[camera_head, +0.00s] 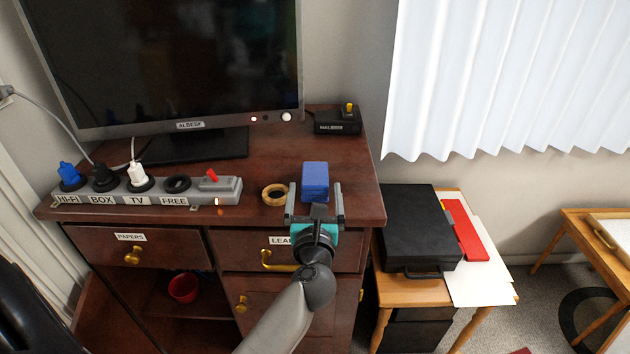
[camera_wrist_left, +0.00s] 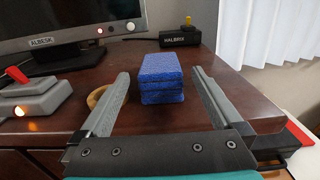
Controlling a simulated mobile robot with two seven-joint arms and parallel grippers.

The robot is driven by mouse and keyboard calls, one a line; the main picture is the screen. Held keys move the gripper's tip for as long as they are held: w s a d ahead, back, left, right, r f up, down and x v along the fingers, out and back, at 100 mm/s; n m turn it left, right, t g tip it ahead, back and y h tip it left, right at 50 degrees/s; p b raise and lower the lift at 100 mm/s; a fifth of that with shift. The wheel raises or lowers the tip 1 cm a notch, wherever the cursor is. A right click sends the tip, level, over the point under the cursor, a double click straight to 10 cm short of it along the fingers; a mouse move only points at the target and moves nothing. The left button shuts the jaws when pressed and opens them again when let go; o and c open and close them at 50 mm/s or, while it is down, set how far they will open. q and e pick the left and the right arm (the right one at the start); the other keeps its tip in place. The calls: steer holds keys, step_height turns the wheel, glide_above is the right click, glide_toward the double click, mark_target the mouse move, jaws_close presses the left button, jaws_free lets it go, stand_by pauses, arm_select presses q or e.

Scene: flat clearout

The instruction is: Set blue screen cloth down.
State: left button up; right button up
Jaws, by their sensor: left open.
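The blue screen cloth (camera_head: 315,180), a folded block, rests on the brown cabinet top (camera_head: 260,158) near its front right. It also shows in the left wrist view (camera_wrist_left: 162,78), standing between and beyond the fingers. My left gripper (camera_head: 315,197) is open at the cabinet's front edge, just in front of the cloth. In the left wrist view the left gripper's fingers (camera_wrist_left: 158,92) are spread wide, with a gap on each side of the cloth. My right gripper is not in view.
A wooden ring (camera_head: 274,194) lies left of the cloth. A power strip (camera_head: 150,190) with several plugs runs along the left front edge. A TV (camera_head: 190,125) stands behind, and a black box (camera_head: 338,122) sits at the back right. The cabinet top right of the cloth is clear.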

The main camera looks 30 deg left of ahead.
arm_select(q)
steer(key=shift+c, duration=0.4)
steer(key=c, duration=1.4)
steer(key=shift+o, duration=0.2)
steer(key=shift+r, duration=0.15)
